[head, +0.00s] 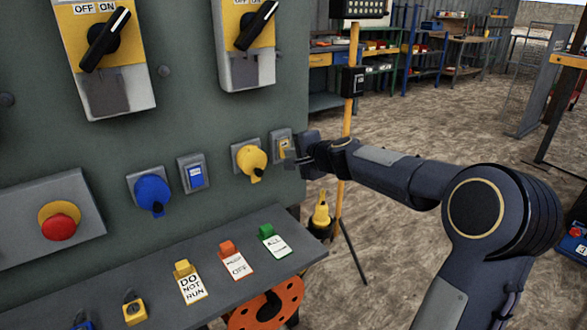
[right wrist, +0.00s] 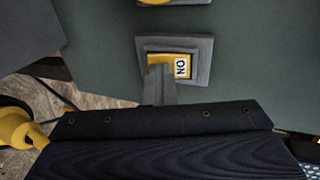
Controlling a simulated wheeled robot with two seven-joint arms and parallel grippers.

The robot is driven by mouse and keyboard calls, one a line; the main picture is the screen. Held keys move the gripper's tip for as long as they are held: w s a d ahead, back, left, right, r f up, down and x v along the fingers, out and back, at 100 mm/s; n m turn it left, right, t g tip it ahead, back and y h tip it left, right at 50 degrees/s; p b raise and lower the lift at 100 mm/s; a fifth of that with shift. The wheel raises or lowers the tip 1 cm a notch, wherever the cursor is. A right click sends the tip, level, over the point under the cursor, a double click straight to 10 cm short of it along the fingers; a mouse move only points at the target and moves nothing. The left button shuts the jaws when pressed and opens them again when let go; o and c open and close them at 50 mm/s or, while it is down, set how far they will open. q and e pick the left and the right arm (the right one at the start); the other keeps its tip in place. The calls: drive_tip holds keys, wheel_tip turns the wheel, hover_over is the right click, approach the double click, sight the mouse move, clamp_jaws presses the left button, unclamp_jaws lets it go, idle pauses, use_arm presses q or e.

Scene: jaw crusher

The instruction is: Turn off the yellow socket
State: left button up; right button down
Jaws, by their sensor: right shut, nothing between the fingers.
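The yellow socket (head: 250,160) is a round yellow plug on a grey plate on the green panel. To its right is a small grey-framed switch with a yellow face (head: 283,145). In the right wrist view this switch (right wrist: 184,66) shows a white label reading ON, turned over, and a sliver of the yellow socket (right wrist: 160,2) shows at the top edge. My right gripper (head: 291,158) is shut and empty, its fingertips at the switch. In the right wrist view the fingertips (right wrist: 159,82) overlap the switch's lower left part; I cannot tell whether they touch it. My left gripper is out of view.
A blue socket (head: 152,192) and its blue switch (head: 194,174) sit left on the panel, with a red button (head: 60,226) farther left. Below, a ledge (head: 215,269) holds several tags and locks. A yellow post (head: 348,130) stands behind my right gripper.

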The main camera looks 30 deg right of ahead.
use_arm(q)
drive_tip(key=shift+p, duration=0.8)
use_arm(e)
drive_tip(key=shift+w, duration=0.1)
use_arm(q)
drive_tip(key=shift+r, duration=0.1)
use_arm(e)
drive_tip(key=shift+w+r+p, duration=0.1)
drive_tip(key=shift+r+p, duration=0.55)
drive_tip(key=shift+r, duration=0.1)
drive_tip(key=shift+w, duration=0.1)
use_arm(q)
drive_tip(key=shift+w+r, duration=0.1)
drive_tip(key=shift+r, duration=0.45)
use_arm(e)
drive_tip(key=shift+a, duration=0.1)
